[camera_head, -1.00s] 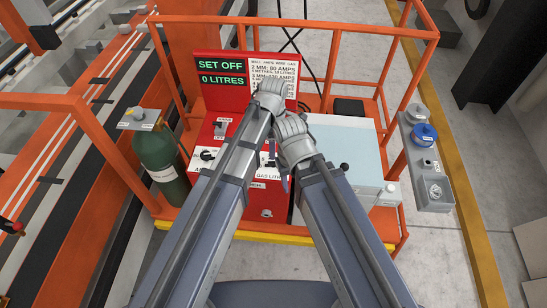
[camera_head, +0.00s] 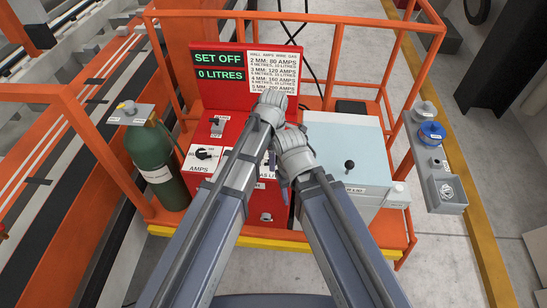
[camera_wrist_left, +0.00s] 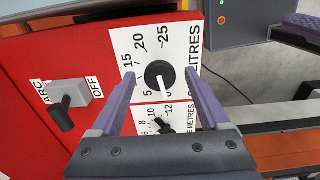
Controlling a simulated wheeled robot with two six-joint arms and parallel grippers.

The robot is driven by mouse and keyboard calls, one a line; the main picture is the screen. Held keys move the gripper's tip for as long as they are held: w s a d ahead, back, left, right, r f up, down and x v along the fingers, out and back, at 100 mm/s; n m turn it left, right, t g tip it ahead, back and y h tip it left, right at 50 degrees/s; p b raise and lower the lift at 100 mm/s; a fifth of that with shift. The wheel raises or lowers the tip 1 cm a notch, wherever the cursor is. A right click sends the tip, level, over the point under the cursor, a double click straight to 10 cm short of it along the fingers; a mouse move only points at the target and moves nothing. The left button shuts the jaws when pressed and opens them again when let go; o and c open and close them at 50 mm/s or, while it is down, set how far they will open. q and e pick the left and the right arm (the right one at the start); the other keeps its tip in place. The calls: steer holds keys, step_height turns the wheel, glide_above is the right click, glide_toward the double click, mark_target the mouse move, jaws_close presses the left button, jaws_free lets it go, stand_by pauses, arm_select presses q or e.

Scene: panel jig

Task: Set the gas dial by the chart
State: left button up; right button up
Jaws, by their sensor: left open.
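The gas dial (camera_wrist_left: 159,76) is a round black knob on a white scale marked up to 25 litres, on the red panel (camera_head: 231,133). Its white pointer sits at the low end, near 0 and 5. My left gripper (camera_wrist_left: 160,80) is open, its purple fingers on either side of the dial; contact cannot be told. In the head view my arms mostly hide the dial. The display (camera_head: 219,67) reads SET OFF, 0 LITRES. The chart (camera_head: 273,72) lists 2 to 5 mm with amps; its small lines are hard to read. My right gripper (camera_head: 285,180) is mostly hidden by its own hand.
A metres dial (camera_wrist_left: 164,126) lies close beside the gas dial. An ARC/OFF lever (camera_wrist_left: 65,110) and an amps dial (camera_head: 203,154) are on the same panel. A green cylinder (camera_head: 158,165) stands left, a pale blue box (camera_head: 347,140) right. Orange rails (camera_head: 335,22) surround them.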

arm_select(q)
jaws_close()
stand_by(0.5)
